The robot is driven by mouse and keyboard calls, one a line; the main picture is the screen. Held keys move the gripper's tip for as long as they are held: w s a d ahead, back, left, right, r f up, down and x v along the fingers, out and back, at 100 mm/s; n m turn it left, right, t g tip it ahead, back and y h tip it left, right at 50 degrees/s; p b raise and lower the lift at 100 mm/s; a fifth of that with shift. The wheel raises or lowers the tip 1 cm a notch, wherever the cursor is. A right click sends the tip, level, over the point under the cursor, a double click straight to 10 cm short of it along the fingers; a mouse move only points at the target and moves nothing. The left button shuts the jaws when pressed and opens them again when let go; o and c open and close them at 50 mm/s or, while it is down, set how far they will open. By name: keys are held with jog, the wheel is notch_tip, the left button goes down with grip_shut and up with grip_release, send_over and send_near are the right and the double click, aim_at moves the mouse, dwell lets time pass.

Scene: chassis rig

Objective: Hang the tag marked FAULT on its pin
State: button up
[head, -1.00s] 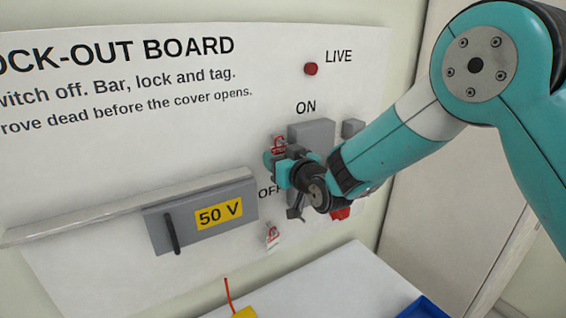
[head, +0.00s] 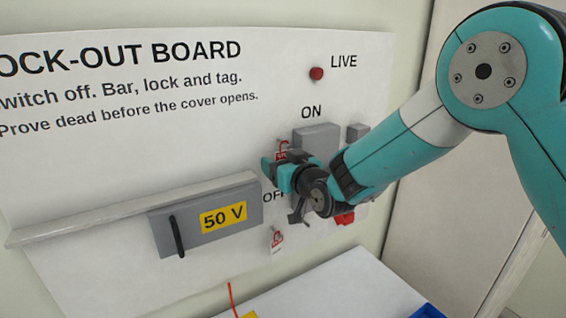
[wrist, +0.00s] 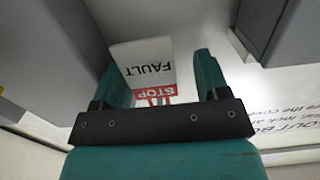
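The white tag marked FAULT (wrist: 148,62), with a red STOP band, shows upside down between my fingers in the wrist view. My gripper (wrist: 162,80) has its two teal fingers apart. The left finger overlaps the tag's edge, and a gap shows between the tag and the right finger. In the head view my gripper (head: 277,172) is close to the board, left of the grey switch box (head: 317,136). A red and white piece (head: 282,148) shows just above it; I cannot tell if it is the same tag. The pin cannot be made out.
Another red and white tag (head: 277,240) hangs lower on the lock-out board (head: 110,170). A grey box with a 50 V label (head: 223,217) sticks out at the left, below a long ledge (head: 100,220). A white table (head: 340,290) with a blue bin (head: 428,311) stands below.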

jog(key=shift+w+d, duration=0.3)
jog(key=shift+d, duration=0.1)
jog(key=shift+d, duration=0.1)
jog(key=a+f+b+v, duration=0.1)
jog(key=b+v, duration=0.8)
jog(key=v, duration=0.8)
jog(key=s+d+f+g+h+b, duration=0.1)
jog(key=s+d+f+g+h, duration=0.1)
jog(key=s, duration=0.6)
jog(key=s+d+f+g+h+b, duration=0.1)
jog(key=s+d+f+g+b, duration=0.1)
jog(key=s+d+f+g, duration=0.2)
jog(key=s+d+f+g+h+b, duration=0.2)
jog(key=s+f+g, duration=0.3)
jog(key=s+g, duration=0.3)
jog(key=s+d, duration=0.1)
jog(key=s, duration=0.3)
jog(key=shift+d+f+h, duration=0.25)
jog(key=shift+f+h, duration=0.05)
jog(key=shift+f, duration=0.1)
